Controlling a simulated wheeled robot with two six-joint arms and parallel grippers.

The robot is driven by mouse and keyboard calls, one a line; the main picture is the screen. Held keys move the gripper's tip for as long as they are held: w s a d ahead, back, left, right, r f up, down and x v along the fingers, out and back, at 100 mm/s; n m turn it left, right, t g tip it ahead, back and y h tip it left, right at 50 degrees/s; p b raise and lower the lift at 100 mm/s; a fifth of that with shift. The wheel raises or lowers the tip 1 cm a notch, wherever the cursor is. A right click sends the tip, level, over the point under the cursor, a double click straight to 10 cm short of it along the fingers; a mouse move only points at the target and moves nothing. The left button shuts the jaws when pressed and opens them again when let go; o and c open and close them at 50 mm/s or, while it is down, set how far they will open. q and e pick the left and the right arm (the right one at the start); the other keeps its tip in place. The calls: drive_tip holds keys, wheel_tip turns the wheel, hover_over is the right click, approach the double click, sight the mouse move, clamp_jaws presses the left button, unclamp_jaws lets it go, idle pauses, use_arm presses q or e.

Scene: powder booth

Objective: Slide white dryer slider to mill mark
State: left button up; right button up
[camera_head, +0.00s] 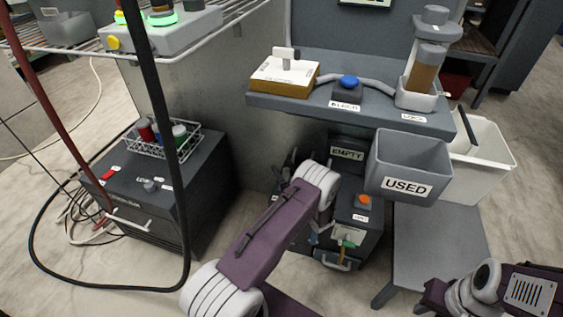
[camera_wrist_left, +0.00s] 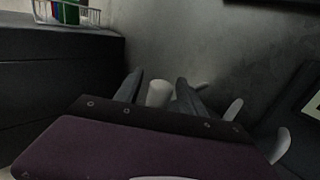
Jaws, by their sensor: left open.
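A dark cabinet (camera_head: 205,208) stands at the left in the head view. A small pale knob (camera_head: 150,186) sits on its top between white labels; it may be the white slider, but I cannot read the labels or make out a mill mark. My left gripper (camera_head: 293,160) is open near the wall under the shelf, right of the cabinet and apart from it, partly hidden by my arm. In the left wrist view its dark fingers (camera_wrist_left: 157,88) are spread, with a pale cylinder (camera_wrist_left: 158,93) showing between them; I cannot tell whether they touch it. My right gripper is out of view.
A wire basket (camera_head: 163,140) with bottles stands on the cabinet's back. A grey shelf (camera_head: 300,105) holds a white-topped block (camera_head: 285,72) and a blue button (camera_head: 349,82). A grey USED bin (camera_head: 408,165) hangs at right. Hoses cross the left foreground.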

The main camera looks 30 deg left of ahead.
use_arm(q)
drive_tip(key=shift+w+a, duration=0.2)
drive_tip(key=shift+a, duration=0.15)
clamp_jaws()
idle(1.2)
